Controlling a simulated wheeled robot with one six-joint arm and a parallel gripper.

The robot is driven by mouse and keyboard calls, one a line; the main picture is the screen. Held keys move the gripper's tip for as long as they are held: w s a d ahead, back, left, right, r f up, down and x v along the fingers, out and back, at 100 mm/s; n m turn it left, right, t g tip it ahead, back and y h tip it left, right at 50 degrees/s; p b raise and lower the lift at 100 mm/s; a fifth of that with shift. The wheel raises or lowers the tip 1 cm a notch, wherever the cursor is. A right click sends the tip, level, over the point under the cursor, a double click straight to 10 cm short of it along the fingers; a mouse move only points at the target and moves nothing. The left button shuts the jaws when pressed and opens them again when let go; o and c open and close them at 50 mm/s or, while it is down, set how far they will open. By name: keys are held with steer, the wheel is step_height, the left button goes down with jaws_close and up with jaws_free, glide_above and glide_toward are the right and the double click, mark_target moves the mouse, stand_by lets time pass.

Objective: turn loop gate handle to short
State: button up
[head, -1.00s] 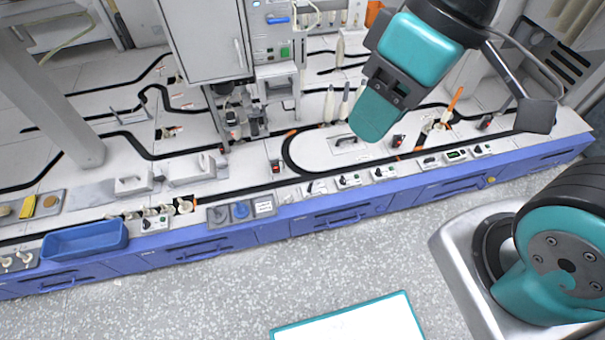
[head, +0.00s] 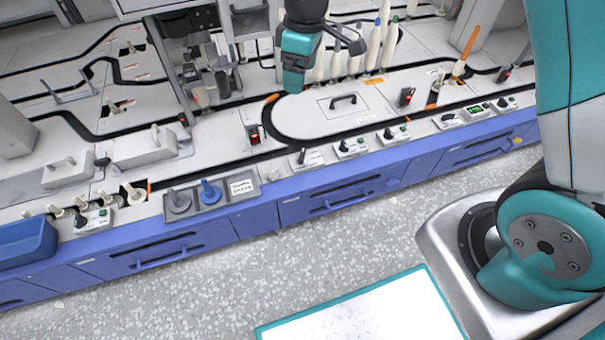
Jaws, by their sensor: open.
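The oval loop of black track (head: 290,137) lies on the white bench top in the middle of the head view. A small plate with a dark lever (head: 302,156) sits at the bench's front edge below the loop; it may be the loop gate handle, but its marking is too small to read. The lever leans up and right. An orange piece (head: 272,98) lies on the track at the loop's left end. My gripper (head: 294,88) points down over the loop's upper left part, beyond the lever and apart from it. It is open, seen side-on, with nothing visible in it.
Knob boxes (head: 350,148) line the front edge to the right of the lever. White bobbins (head: 372,45) stand behind the loop near my gripper. A red-lit box (head: 254,135) stands left of the loop. A grey tray with a blue knob (head: 209,191) is further left.

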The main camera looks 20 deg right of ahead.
steer(key=n+h+b, duration=0.1)
steer(key=b, duration=0.5)
glide_toward(302, 154)
step_height(302, 154, down, 10)
steer(key=b, duration=0.6)
steer(key=shift+w+r, duration=0.1)
steer(key=c, duration=0.9)
